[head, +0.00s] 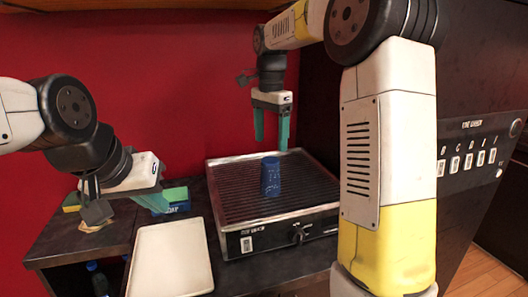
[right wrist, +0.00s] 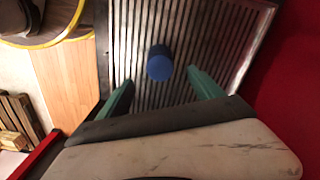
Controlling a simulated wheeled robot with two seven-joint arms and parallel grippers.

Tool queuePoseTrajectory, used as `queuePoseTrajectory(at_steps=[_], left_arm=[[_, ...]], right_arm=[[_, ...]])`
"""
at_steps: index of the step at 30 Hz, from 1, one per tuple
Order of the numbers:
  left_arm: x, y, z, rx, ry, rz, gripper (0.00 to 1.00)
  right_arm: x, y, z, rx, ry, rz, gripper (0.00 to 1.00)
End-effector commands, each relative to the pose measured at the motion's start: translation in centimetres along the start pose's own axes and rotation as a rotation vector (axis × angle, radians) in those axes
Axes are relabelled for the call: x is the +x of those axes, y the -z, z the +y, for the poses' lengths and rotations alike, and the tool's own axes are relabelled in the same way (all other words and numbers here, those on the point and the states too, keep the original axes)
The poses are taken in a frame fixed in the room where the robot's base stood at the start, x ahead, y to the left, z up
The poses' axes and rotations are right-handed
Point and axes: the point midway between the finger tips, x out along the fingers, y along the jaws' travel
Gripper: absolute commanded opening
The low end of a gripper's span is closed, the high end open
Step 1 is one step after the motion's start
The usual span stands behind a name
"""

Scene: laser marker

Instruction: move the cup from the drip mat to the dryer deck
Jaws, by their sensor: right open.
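The blue cup (head: 271,178) stands on the dark ribbed top of a metal-framed unit (head: 232,215) with a knob, which I take for the dryer deck. In the right wrist view the cup (right wrist: 160,63) shows end-on between the finger lines, with bare ribs around it. My right gripper (head: 271,142) points down, open and empty, above the deck and apart from the cup. Its green fingers also show in the right wrist view (right wrist: 160,80). My left gripper (head: 165,197) is at the left over the counter; its finger gap is unclear. A flat cream mat or tray (head: 170,262), possibly the drip mat, lies bare.
A blue item (head: 178,208) lies beside my left gripper, and a small yellow and tan stack (head: 88,222) lies at the counter's left. A dark panel with labelled switches (head: 468,162) stands at the right. A red wall (head: 150,70) closes the back.

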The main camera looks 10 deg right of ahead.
Motion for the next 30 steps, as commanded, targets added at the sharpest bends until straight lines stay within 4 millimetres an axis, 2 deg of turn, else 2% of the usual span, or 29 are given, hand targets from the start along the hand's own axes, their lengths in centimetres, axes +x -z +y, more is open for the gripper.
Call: queuePoseTrajectory(at_steps=[4, 7, 12, 15, 20, 24, 30], left_arm=[[0.0, 0.0, 0.0, 0.000, 0.000, 0.000, 0.00], [0.0, 0.0, 0.0, 0.000, 0.000, 0.000, 0.00], [0.0, 0.0, 0.0, 0.000, 0.000, 0.000, 0.00], [0.0, 0.0, 0.0, 0.000, 0.000, 0.000, 0.00], [0.0, 0.0, 0.0, 0.000, 0.000, 0.000, 0.00], [0.0, 0.0, 0.0, 0.000, 0.000, 0.000, 0.00], [0.0, 0.0, 0.0, 0.000, 0.000, 0.000, 0.00]], right_arm=[[-1.1, -0.1, 0.6, -0.021, 0.013, 0.000, 0.76], [-1.8, -0.5, 2.3, -0.089, 0.053, 0.002, 0.76], [-2.8, -2.0, 7.5, -0.305, 0.176, 0.035, 0.76], [-2.7, -3.4, 10.7, -0.447, 0.249, 0.077, 0.76], [-1.6, -5.8, 15.5, -0.666, 0.349, 0.179, 0.76], [0.2, -7.8, 18.9, -0.832, 0.405, 0.284, 0.76], [2.4, -9.6, 21.4, -0.976, 0.435, 0.391, 0.76]])
